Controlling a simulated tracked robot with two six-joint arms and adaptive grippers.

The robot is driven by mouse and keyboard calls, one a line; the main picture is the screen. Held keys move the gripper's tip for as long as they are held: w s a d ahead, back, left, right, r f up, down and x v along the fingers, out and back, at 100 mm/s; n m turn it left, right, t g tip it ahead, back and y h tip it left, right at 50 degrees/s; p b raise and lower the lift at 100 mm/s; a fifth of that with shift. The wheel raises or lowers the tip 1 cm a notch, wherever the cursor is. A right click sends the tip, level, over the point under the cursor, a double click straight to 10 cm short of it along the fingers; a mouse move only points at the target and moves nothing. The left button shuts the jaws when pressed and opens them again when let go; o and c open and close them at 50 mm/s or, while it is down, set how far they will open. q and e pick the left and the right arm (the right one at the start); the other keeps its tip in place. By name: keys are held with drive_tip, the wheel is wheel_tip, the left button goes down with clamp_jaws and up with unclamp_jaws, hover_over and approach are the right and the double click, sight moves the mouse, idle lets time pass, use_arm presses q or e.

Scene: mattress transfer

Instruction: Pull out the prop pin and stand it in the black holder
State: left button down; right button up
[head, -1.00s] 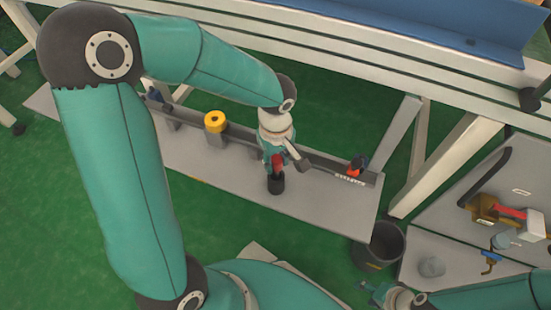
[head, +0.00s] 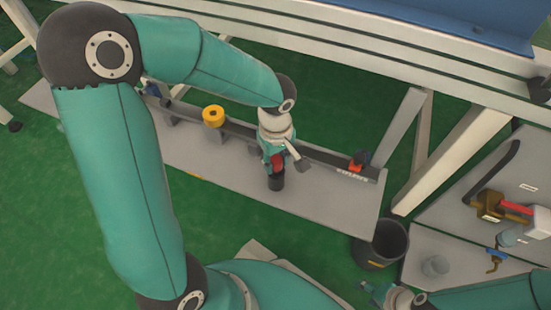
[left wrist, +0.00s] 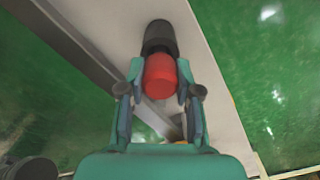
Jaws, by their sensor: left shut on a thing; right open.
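The prop pin shows as a red grip (head: 278,161) between the fingers of my left gripper (head: 276,168). The red grip (left wrist: 160,76) also shows in the left wrist view, with a finger (left wrist: 160,90) on each side of it. The black holder (head: 276,184) is a short dark cylinder on the grey bench, directly below the red grip. In the left wrist view the black holder (left wrist: 158,38) lines up with the pin's end. How deep the pin sits in it is hidden. My right gripper (head: 378,296) is open and empty at the lower edge.
A long dark rail on the grey bench (head: 325,195) carries a yellow ring (head: 213,117) and a red and black part (head: 358,161). A dark bin (head: 380,243) stands on the green floor. Tools lie on the right-hand table (head: 425,215).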

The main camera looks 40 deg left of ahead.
use_arm(q)
drive_tip(key=shift+f+b, duration=0.3)
drive_tip(key=shift+f, duration=0.1)
drive_tip(key=c, duration=0.7)
unclamp_jaws()
drive_tip(key=shift+r, duration=0.1)
wheel_tip(320, 180, up, 12)
drive_tip(key=shift+f, duration=0.1)
drive_tip(key=shift+s, duration=0.1)
